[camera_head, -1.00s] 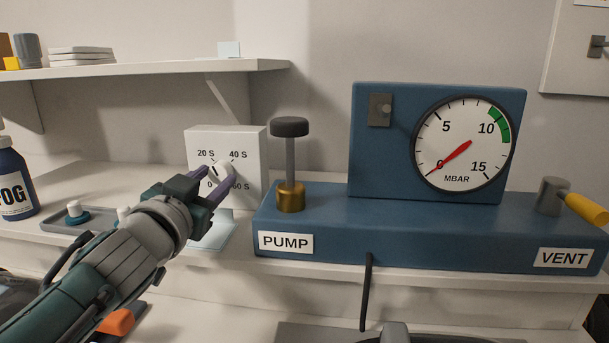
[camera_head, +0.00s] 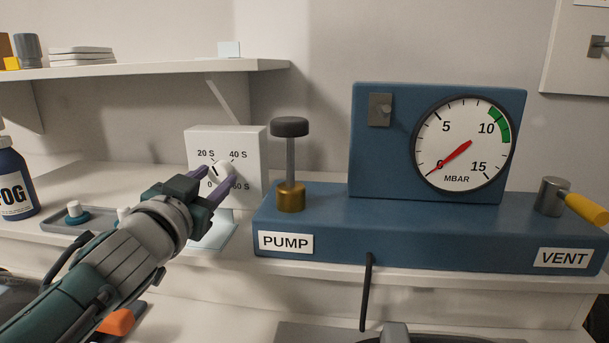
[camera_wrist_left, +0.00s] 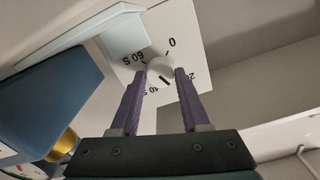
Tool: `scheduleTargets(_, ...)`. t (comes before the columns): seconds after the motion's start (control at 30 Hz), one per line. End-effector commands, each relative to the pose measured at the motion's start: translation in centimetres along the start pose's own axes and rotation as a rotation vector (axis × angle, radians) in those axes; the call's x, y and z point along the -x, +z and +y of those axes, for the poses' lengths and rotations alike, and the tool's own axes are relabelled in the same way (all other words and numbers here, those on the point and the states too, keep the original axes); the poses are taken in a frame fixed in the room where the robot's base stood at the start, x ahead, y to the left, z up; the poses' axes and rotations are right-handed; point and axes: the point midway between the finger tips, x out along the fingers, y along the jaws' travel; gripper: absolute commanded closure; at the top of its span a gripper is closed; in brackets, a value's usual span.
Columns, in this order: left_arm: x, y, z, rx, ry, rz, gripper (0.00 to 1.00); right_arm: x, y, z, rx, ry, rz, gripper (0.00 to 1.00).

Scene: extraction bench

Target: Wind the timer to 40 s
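The timer (camera_head: 255,152) is a white box left of the pump, marked 0, 20 S, 40 S and 60 S. Its round white knob (camera_head: 222,171) has a dark pointer line, which looks to lie between 20 S and 40 S; the exact reading is hard to tell. In the left wrist view the knob (camera_wrist_left: 158,69) sits between the purple fingertips. My left gripper (camera_head: 221,178) has one finger on each side of the knob and looks closed on it, with hardly any gap. The fingers partly cover the dial's lower marks. My right gripper is not in view.
The blue pump bench (camera_head: 420,235) stands right of the timer, with a black-topped plunger (camera_head: 290,127), a gauge (camera_head: 463,145) reading near 0 and a yellow vent handle (camera_head: 585,208). A shelf (camera_head: 150,69) is above. A tray (camera_head: 55,226) and FOG bottle (camera_head: 14,180) are left.

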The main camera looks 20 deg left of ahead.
Motion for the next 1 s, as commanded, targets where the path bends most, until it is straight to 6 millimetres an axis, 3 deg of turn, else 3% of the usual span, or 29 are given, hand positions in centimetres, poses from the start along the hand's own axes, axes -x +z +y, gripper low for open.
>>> scheduleTargets(0.03, 0.0, 0.0, 0.0, 0.0, 0.0, -0.001, 0.48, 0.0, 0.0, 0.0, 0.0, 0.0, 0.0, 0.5)
scheduleTargets(0.23, 0.0, 0.0, 0.0, 0.0, 0.0, 0.0, 0.26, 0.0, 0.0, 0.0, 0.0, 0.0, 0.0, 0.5)
scheduleTargets(0.57, 0.5, 0.1, 0.0, -0.001, 0.001, -0.002, 0.26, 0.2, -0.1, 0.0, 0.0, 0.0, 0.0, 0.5)
scheduleTargets(1.0, 7.8, 0.0, 0.0, 0.001, 0.0, -0.003, 0.26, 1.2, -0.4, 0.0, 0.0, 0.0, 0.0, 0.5)
